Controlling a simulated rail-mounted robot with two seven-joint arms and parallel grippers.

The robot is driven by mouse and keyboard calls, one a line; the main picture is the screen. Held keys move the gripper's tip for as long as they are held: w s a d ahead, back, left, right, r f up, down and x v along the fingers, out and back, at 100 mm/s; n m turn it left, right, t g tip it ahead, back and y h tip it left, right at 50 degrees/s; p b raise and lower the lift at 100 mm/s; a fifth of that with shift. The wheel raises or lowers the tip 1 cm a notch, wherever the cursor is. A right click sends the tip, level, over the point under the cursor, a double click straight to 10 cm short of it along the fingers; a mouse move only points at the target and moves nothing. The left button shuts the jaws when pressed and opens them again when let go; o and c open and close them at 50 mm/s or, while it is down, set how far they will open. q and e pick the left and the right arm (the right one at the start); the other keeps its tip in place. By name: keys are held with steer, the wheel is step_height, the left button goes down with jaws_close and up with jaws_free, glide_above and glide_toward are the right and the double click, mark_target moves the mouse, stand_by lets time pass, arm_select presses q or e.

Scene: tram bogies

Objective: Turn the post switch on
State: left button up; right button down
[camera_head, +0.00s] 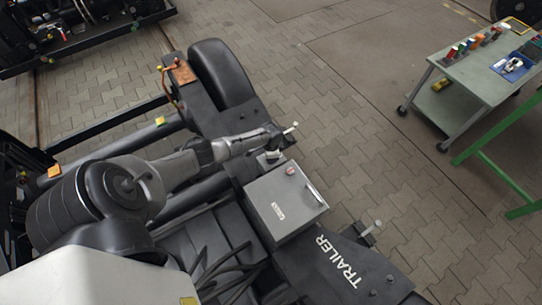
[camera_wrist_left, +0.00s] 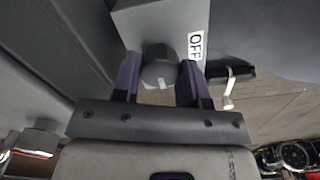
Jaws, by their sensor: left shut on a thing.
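The post switch is a grey housing (camera_wrist_left: 158,25) with a white OFF label (camera_wrist_left: 195,46) and a dark round knob (camera_wrist_left: 158,66). A pale mark shows on the knob's near edge. My left gripper (camera_wrist_left: 157,82) has one purple-padded finger on each side of the knob and is shut on it. In the head view my left gripper (camera_head: 276,139) is beside the bogie's wheel, just above the grey box; it largely hides the switch there. My right gripper is in neither view.
A grey box (camera_head: 284,208) with a red knob and a handle sits on the bogie frame marked TRAILER. A pale-tipped lever (camera_wrist_left: 229,88) stands right of the fingers. A tool cart (camera_head: 483,75) stands at the upper right. Paved floor between is clear.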

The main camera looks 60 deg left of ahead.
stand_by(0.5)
arm_select(q)
steer(key=o, duration=0.9)
step_height(320, 180, up, 14)
steer(key=p, duration=0.5)
steer(key=shift+f, duration=0.1)
stand_by(0.3)
